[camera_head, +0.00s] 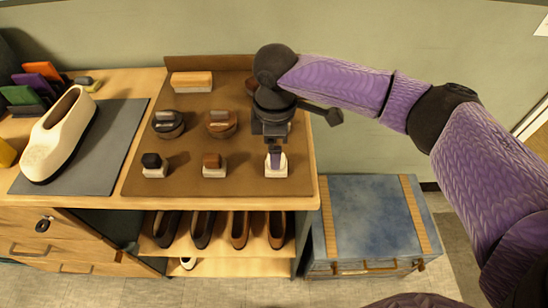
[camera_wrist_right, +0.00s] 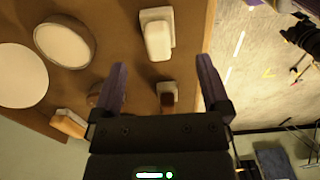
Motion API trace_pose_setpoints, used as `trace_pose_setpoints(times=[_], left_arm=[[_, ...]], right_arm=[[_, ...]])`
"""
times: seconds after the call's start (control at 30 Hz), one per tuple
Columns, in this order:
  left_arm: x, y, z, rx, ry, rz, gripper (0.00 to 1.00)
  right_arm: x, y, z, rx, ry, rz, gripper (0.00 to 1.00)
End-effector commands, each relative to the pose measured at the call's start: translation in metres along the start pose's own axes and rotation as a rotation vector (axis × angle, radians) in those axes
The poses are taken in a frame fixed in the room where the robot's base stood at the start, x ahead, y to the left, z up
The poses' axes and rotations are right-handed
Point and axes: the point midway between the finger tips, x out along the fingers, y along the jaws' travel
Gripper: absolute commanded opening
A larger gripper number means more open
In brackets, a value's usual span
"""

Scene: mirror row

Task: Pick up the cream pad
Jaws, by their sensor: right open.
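The cream pad (camera_head: 274,171) stands at the front right of the brown mat, with a pale base and an upright grip. My right gripper (camera_head: 275,155) hangs over it from above, and its dark wrist and a purple finger hide part of the pad. In the right wrist view, the gripper (camera_wrist_right: 162,75) is open, with its two purple fingers apart and nothing held. A cream pad (camera_wrist_right: 157,37) shows there beyond the fingertips, roughly in line with the gap. I cannot tell the exact height of the fingers above it. My left gripper is out of view.
Beside it stand a brown-topped pad (camera_head: 214,167) and a black-topped pad (camera_head: 155,167). Round brushes (camera_head: 221,124) and a wooden brush (camera_head: 192,82) lie behind on the mat (camera_head: 185,150). A blue chest (camera_head: 370,215) is at right. A cream shoe (camera_head: 60,140) is at left.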

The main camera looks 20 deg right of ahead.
Motion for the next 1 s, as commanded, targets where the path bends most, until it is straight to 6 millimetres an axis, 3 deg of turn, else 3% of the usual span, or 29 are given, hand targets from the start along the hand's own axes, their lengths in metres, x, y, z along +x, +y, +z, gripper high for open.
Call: trace_pose_setpoints(times=[0.1, 0.23, 0.53, 1.0], left_arm=[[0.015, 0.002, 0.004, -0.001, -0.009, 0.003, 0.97], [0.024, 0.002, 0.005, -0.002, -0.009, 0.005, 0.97], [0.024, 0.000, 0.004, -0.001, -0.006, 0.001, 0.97], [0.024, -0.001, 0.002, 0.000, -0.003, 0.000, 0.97]], right_arm=[[0.034, 0.000, 0.002, 0.001, -0.002, -0.002, 0.97], [0.058, 0.001, 0.003, 0.002, -0.001, -0.002, 0.97], [0.064, 0.001, 0.003, 0.001, 0.001, 0.001, 0.97], [0.064, 0.001, 0.003, 0.001, 0.002, 0.001, 0.00]])
